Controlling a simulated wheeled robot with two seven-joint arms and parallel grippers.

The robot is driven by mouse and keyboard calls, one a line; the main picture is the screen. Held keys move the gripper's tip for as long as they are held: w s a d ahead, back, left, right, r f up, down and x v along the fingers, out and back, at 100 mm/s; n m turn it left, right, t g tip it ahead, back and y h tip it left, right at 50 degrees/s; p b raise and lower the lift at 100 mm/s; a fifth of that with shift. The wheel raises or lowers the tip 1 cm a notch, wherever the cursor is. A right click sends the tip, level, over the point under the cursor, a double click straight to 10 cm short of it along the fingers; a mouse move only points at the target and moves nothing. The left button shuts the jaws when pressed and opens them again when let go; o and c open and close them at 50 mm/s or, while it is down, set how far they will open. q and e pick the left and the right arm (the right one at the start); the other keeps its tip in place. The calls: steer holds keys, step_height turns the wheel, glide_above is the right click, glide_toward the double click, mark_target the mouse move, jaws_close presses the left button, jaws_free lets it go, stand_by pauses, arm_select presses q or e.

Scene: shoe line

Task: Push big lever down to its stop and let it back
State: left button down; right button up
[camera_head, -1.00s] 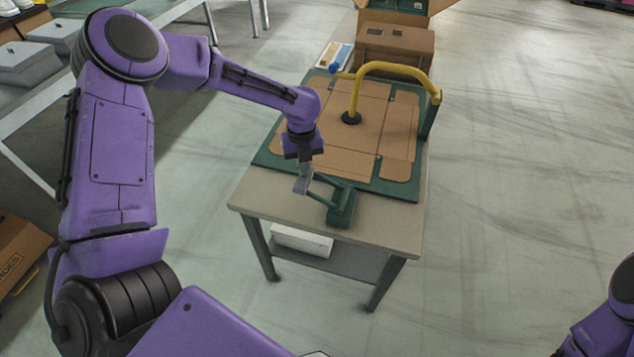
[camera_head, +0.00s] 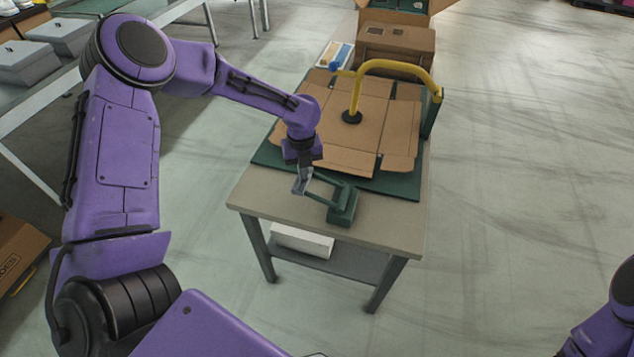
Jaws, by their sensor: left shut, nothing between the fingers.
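The big lever (camera_head: 325,188) is a dark green bar frame at the front of the table, joined to a green block (camera_head: 342,207). My left gripper (camera_head: 299,188) comes down from above at the left end of the lever. It is shut with nothing between its fingers, and its tips appear at or against the lever's end. Whether they press on it cannot be told for sure. A brown cardboard blank (camera_head: 338,140) lies on the green plate (camera_head: 272,158) behind the lever, its flaps tilted up. My right gripper is out of the picture.
A yellow bent arm (camera_head: 392,66) with a black foot stands on the cardboard. Cardboard boxes (camera_head: 395,42) stand behind. A white box (camera_head: 302,241) lies on the shelf below the grey tabletop (camera_head: 388,228). The floor at right is clear.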

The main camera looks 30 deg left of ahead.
arm_select(q)
steer(key=shift+d+f+b, duration=0.15)
steer(key=shift+f+b, duration=0.9)
steer(key=shift+f, duration=1.15)
steer(key=shift+r, duration=0.1)
step_height(320, 180, up, 12)
steer(key=p, duration=1.1)
steer(key=shift+p, duration=0.4)
